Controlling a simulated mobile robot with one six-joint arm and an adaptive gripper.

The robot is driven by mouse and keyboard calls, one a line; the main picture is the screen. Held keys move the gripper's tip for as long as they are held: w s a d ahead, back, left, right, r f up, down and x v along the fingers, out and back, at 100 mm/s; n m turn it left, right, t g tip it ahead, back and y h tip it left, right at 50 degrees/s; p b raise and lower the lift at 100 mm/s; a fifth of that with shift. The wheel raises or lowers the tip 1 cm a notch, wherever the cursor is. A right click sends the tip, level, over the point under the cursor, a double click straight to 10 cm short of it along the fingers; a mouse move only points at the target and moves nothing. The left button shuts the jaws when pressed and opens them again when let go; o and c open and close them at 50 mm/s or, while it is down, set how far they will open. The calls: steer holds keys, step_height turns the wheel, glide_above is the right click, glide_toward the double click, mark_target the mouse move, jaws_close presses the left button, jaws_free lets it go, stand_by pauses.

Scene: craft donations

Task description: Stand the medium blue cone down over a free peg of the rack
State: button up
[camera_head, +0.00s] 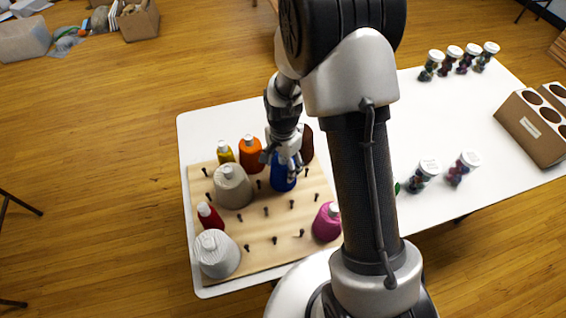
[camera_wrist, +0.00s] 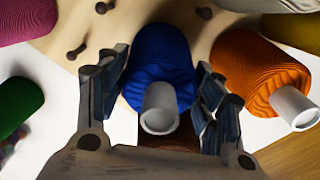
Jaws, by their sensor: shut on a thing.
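My gripper (camera_head: 283,158) is shut on the medium blue cone (camera_head: 283,182), near its white tip. In the wrist view the blue cone (camera_wrist: 160,65) sits between the two fingers (camera_wrist: 158,95), its white tip toward me. The cone looks about upright above the far right part of the wooden peg rack (camera_head: 258,224). Its base hides what is beneath, so I cannot tell whether it touches the board or a peg. Several bare pegs show, one at the middle (camera_head: 266,211) and one to the right (camera_head: 291,203).
Near the blue cone are an orange cone (camera_head: 250,157) and a brown cone (camera_head: 307,143). Beige (camera_head: 233,188), yellow (camera_head: 225,154), red (camera_head: 209,218), grey (camera_head: 217,258) and magenta (camera_head: 327,225) cones stand on the rack. Jars (camera_head: 427,170) and a cardboard holder (camera_head: 530,128) are farther right.

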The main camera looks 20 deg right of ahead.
steer(key=shift+f, duration=0.2)
stand_by(0.5)
steer(key=o, duration=1.3)
steer(key=shift+c, duration=0.2)
step_height(320, 180, up, 12)
steer(key=shift+r, duration=0.1)
steer(key=shift+s, duration=0.15)
